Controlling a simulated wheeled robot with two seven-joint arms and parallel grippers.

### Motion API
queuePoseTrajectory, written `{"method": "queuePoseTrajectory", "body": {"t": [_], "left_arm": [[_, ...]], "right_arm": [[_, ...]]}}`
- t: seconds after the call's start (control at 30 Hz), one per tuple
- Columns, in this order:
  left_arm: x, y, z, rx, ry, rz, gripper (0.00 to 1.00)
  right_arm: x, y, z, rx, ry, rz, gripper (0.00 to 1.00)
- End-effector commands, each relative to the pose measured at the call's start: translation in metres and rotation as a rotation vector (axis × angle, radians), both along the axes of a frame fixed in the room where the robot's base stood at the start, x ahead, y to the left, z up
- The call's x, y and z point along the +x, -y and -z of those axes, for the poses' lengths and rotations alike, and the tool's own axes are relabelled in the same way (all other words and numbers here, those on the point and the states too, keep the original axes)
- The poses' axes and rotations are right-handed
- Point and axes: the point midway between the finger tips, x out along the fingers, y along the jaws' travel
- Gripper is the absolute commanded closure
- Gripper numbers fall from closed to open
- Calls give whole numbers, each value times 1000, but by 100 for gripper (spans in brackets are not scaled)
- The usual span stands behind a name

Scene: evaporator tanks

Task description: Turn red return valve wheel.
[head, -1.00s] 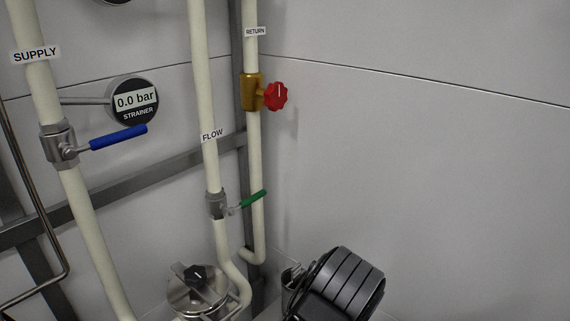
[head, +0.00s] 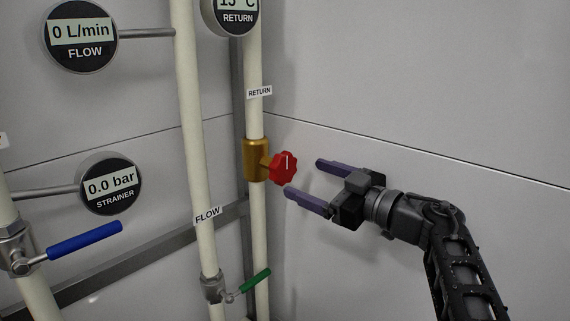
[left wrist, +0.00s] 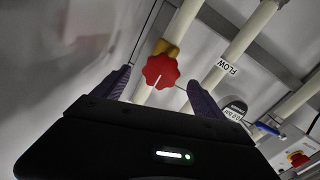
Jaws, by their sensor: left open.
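The red return valve wheel (head: 283,168) is a lobed knob with a white line on its face, on a brass valve body (head: 256,160) in the return pipe. My left gripper (head: 304,178) is open, just right of the wheel in the head view, its two purple fingers pointing at it and apart from it. In the left wrist view the wheel (left wrist: 160,71) shows between and beyond the two fingertips, with the white line near upright. My right gripper is not in view.
The flow pipe (head: 191,130) runs left of the return pipe, with a green lever (head: 256,286) low down. A blue lever (head: 85,240) and strainer gauge (head: 109,184) are further left. The return gauge (head: 237,14) is above. The wall at right is bare.

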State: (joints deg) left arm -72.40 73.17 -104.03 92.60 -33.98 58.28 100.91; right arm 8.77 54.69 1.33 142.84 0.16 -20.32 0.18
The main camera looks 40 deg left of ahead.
Motion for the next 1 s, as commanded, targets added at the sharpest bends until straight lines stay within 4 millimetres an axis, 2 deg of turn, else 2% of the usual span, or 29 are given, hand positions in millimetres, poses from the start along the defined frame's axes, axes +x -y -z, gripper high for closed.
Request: {"method": "queuePoseTrajectory", "body": {"t": [0.37, 0.8, 1.0], "left_arm": [[1, -7, 1, -3, -5, -1, 19], [6, -68, 0, -3, -7, -2, 19], [7, -79, 2, -3, -6, 1, 19]], "right_arm": [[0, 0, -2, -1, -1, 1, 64], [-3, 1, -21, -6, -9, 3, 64], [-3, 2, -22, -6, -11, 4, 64]]}}
